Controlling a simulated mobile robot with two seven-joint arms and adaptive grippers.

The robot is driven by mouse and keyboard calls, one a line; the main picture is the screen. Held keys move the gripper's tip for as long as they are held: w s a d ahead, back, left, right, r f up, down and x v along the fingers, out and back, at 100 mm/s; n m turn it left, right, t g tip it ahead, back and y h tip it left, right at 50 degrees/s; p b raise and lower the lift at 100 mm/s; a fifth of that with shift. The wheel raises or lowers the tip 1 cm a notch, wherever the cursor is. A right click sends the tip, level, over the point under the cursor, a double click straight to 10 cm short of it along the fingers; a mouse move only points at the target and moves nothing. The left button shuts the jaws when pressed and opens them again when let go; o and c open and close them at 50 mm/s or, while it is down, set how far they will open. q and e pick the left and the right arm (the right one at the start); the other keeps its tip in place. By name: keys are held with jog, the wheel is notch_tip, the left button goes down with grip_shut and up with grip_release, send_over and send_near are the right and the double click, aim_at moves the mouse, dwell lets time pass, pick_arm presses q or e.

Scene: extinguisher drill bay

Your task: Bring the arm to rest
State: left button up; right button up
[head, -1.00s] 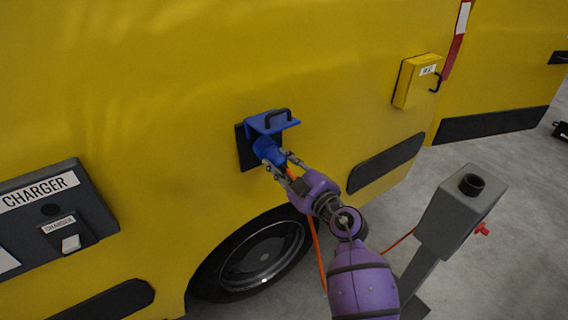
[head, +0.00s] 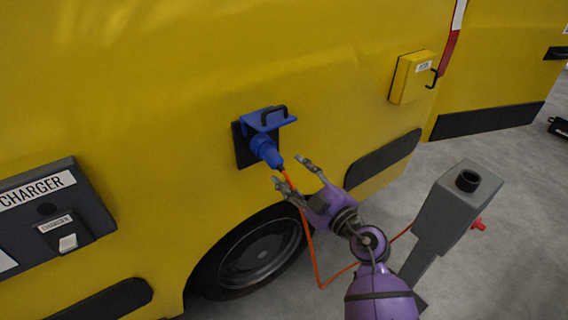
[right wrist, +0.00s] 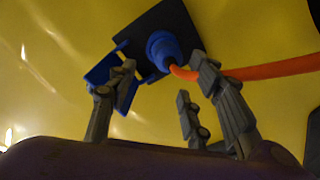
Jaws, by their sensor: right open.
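My right gripper (head: 293,172) is open and empty, just below and to the right of a blue plug (head: 265,150) in the head view. The plug sits in the blue socket with a lifted flap (head: 268,120) on the yellow vehicle's side. An orange cable (head: 306,235) hangs from the plug. In the right wrist view the open fingers (right wrist: 165,95) stand apart, with the plug (right wrist: 163,50) and cable (right wrist: 270,68) beyond them. My left gripper is not in view.
A grey post with a round black holder (head: 467,182) stands on the right. A black charger box (head: 50,210) is on the vehicle at left, and a yellow box with a handle (head: 412,78) at upper right. A wheel (head: 255,255) is below the plug. Grey floor shows at right.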

jog(key=s+d+r+m+t+h, duration=0.4)
jog(key=d+r+t, duration=0.15)
jog(key=d, duration=0.45)
jog(key=s+d+f+m+g+h, duration=0.1)
jog(key=s+d+f+m+h, duration=0.2)
jog(key=f, duration=0.4)
jog(key=s+d+f+m+g+h, duration=0.1)
jog(key=s+d+f+m+h, duration=0.1)
jog(key=d+f+m+h, duration=0.3)
jog(key=s+f+m+g+y, duration=0.1)
jog(key=s+f+g, duration=0.2)
jog(key=s+f, duration=0.4)
jog(key=s+f+m+g, duration=0.1)
jog(key=s+f+g, duration=0.25)
jog(key=f, duration=0.55)
pick_arm(q)
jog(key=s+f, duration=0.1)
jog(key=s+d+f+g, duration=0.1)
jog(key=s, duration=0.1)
jog(key=shift+p, duration=0.35)
pick_arm(e)
jog(key=s+f+m+g, duration=0.1)
jog(key=s+f, duration=0.3)
jog(key=s, duration=0.4)
jog(key=s+f+m+g, duration=0.1)
jog(key=s+f+g, duration=0.1)
jog(key=s+f, duration=0.3)
jog(key=s, duration=0.4)
jog(key=shift+s+d+f+y, duration=0.15)
jog(key=shift+y, duration=0.25)
